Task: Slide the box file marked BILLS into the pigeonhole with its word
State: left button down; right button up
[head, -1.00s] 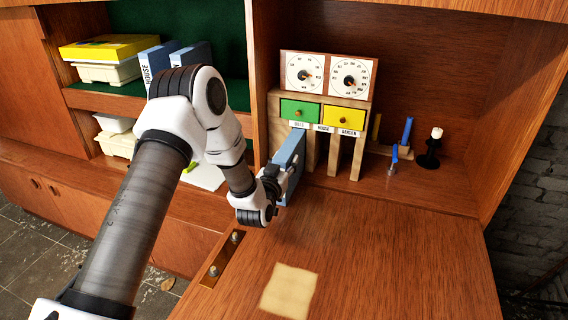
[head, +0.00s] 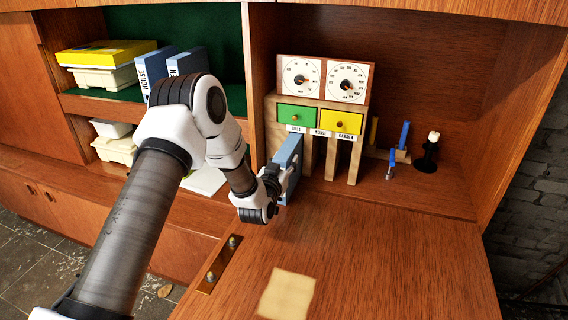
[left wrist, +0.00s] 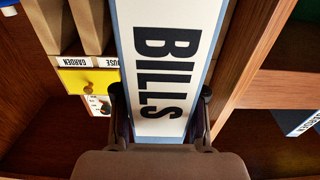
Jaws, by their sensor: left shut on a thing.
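The blue box file marked BILLS (head: 289,160) stands upright at the left side of the wooden pigeonhole unit (head: 357,158), in front of or partly inside the slot labelled BILLS (head: 294,129). How deep it sits I cannot tell. Its white label with the word BILLS (left wrist: 160,75) fills the middle of the left wrist view. My left gripper (head: 272,188) is shut on the file's near end, one finger on each side of the spine. The HOUSE and GARDEN labels (left wrist: 79,62) show beside the file in the left wrist view. My right gripper is out of view.
Green (head: 297,115) and yellow (head: 341,121) drawers and a two-dial panel (head: 322,79) sit above the pigeonholes. A black candlestick (head: 428,155) and a blue-pegged wooden stand (head: 403,140) are to the right. Other blue files (head: 187,62) stand on the left shelf. The fold-down desk (head: 390,245) is mostly clear.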

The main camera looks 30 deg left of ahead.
pick_arm(q)
jog(key=shift+b+x, duration=1.5)
jog(key=shift+x, duration=2.7)
jog(key=c, duration=0.6)
grip_release()
jog(key=v, duration=1.2)
